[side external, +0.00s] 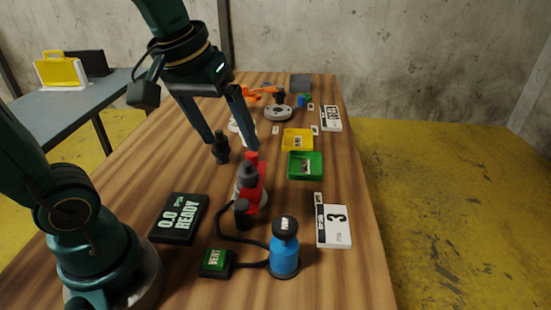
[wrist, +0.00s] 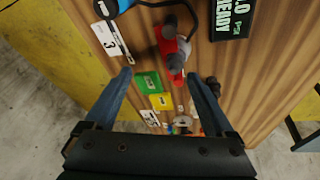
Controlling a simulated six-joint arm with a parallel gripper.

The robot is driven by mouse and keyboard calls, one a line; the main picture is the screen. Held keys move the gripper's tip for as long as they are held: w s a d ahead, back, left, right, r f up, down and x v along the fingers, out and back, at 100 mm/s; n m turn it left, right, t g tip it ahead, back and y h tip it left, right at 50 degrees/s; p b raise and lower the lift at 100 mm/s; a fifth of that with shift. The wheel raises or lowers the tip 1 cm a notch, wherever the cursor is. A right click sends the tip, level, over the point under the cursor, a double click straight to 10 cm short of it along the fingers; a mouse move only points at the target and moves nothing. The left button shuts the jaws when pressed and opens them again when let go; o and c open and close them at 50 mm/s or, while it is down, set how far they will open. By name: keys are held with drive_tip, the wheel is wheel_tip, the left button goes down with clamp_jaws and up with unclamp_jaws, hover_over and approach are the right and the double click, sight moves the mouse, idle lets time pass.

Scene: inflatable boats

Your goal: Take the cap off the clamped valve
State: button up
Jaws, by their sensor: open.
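The clamped valve stands in a red clamp (side external: 262,178) near the middle of the table, with a dark grey cap-like top (side external: 247,174) facing up. In the wrist view the red clamp (wrist: 166,46) and the grey valve top (wrist: 176,62) show just ahead of the fingertips, a little right of centre. I cannot tell where the cap ends and the valve body begins. My gripper (side external: 232,146) is open and empty, pointing down above and behind the clamp. Its two blue fingers are spread wide in the wrist view (wrist: 160,74), apart from the valve.
A blue pump (side external: 285,258), a green VENT button box (side external: 215,262) and a READY display (side external: 179,218) stand in front, joined partly by black hose. A green tray (side external: 305,165) and yellow tray (side external: 297,139) lie right. A black fitting (side external: 220,150) stands left of the clamp.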

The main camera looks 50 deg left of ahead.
drive_tip(key=w+a+f+n+g, duration=0.2)
drive_tip(key=w+a+f+n, duration=0.1)
drive_tip(key=w, duration=0.2)
drive_tip(key=g, duration=0.2)
hover_over(247, 163)
drive_tip(key=shift+n, duration=0.4)
wheel_tip(247, 163, down, 4)
drive_tip(key=shift+f, duration=2.8)
drive_tip(key=c, duration=1.4)
drive_tip(key=shift+o, duration=0.2)
drive_tip(key=shift+r, duration=0.15)
